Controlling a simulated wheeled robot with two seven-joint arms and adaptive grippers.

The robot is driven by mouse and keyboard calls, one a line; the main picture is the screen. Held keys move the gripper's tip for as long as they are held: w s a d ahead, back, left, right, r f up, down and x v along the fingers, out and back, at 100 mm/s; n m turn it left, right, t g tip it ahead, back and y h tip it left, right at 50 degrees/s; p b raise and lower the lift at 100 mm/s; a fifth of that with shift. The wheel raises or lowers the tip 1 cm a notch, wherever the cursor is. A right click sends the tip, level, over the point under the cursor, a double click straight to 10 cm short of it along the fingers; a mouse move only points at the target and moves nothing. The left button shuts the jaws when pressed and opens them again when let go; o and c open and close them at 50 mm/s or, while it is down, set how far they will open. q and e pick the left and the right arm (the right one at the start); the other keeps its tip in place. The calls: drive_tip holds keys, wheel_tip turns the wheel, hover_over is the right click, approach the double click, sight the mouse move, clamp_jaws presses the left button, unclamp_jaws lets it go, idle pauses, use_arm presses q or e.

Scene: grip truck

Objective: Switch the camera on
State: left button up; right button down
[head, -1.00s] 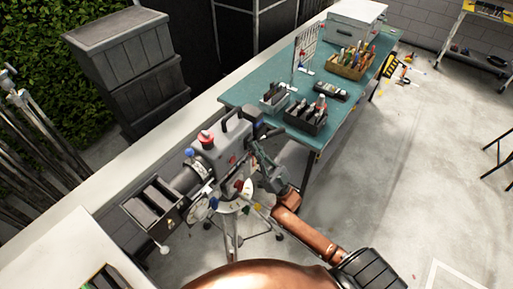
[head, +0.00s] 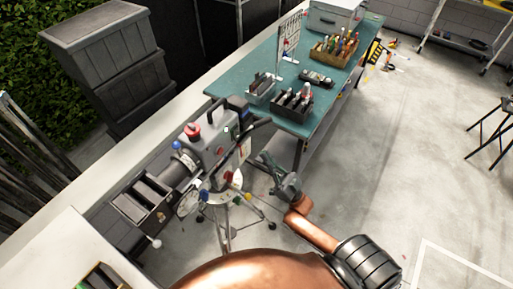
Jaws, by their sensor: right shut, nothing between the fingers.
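The grey film camera (head: 212,148) stands on a tripod (head: 226,215) left of the picture's middle. It has a black matte box (head: 150,200) at its front and a red knob (head: 192,131) and a blue knob (head: 177,145) on top. A red button-like part shows on its near side, too small to make out. My right gripper (head: 266,163) is shut and empty, to the right of the camera and apart from it in the picture. My left gripper is not in view.
A teal workbench (head: 240,75) stands behind the camera with a wooden tool box (head: 333,48) and a dark tray (head: 291,106) on it. A pale ledge (head: 150,142) runs behind the camera. Grey crates (head: 105,70) stand at the back left. The floor at right is open.

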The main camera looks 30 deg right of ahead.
drive_tip(key=shift+s+d+f+y, duration=0.2)
drive_tip(key=shift+s+f, duration=0.15)
drive_tip(key=shift+s, duration=0.15)
drive_tip(key=shift+s+d+f+y, duration=0.15)
drive_tip(key=shift+s+f, duration=0.15)
drive_tip(key=shift+s, duration=0.15)
